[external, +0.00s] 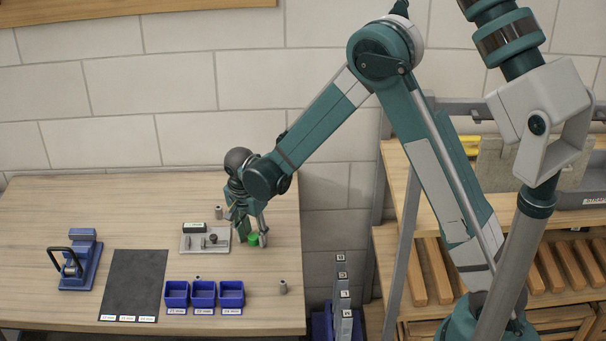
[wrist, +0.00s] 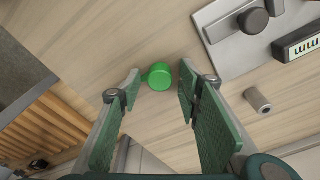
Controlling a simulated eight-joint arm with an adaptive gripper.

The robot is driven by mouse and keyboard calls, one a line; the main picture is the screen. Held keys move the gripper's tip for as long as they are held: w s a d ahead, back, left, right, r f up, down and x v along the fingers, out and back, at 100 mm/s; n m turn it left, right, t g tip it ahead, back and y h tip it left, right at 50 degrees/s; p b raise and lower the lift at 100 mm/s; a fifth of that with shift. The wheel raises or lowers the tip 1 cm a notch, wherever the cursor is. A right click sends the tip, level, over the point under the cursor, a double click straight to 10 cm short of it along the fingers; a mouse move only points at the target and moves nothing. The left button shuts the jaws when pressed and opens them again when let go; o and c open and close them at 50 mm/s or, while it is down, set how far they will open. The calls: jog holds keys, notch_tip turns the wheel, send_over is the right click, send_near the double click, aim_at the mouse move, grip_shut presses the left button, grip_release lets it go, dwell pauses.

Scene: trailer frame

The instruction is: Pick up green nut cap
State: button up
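The green nut cap (wrist: 160,76) is a small bright green round piece on the wooden table. In the external view the green nut cap (external: 253,239) shows between my gripper's fingers, right of the grey fixture plate. My gripper (external: 252,242) points down over it with its fingers spread. In the wrist view my gripper (wrist: 158,88) is open, with a finger pad on each side of the cap and clear gaps to it. The cap lies beyond the fingertips, slightly nearer the left one. Nothing is held.
Grey cylinders (external: 283,287) stand loose on the table. Blue bins (external: 203,300), a black mat (external: 134,284) and a blue vise (external: 80,262) are farther left and front. The table's right edge is near.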

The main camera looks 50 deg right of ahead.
aim_at(254, 234)
jog(key=c, duration=0.6)
jog(key=shift+o, duration=0.2)
notch_tip(254, 234, up, 10)
dwell(0.6)
dwell(0.4)
